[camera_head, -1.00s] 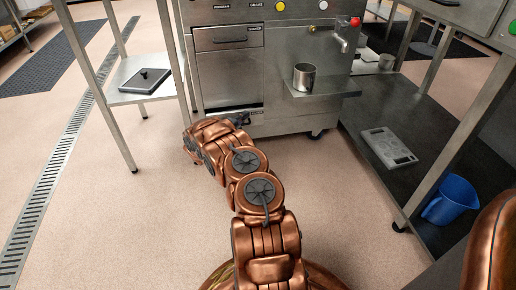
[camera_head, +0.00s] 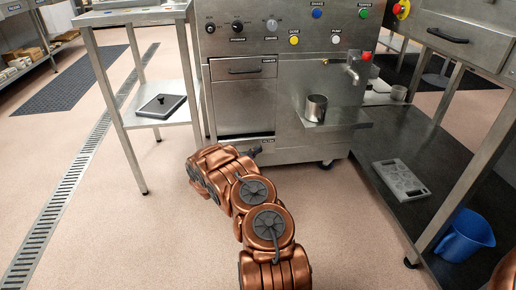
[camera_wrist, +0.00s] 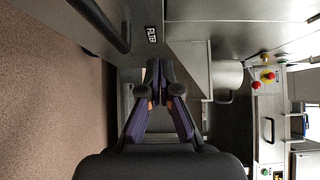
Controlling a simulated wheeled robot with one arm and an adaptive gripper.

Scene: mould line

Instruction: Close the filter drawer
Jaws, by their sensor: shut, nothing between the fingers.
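The filter drawer's dark bar handle (camera_wrist: 102,24) and grey front show at the upper left of the wrist view. The FILTER label (camera_wrist: 151,34) is beside it on the machine (camera_wrist: 190,25). In the head view the label (camera_head: 266,140) sits low on the machine front, and my arm hides most of the drawer, so I cannot tell how far it stands out. My gripper (camera_wrist: 155,70) is shut and empty, its fingertips close to the machine front near the label. In the head view my gripper (camera_head: 256,152) shows only as a dark tip low before the machine.
A steel side table (camera_head: 110,112) with a dark lidded tray (camera_head: 160,106) stands left of the machine. A shelf (camera_head: 345,117) with a metal cup (camera_head: 316,108) juts out to the right. The floor in front is clear.

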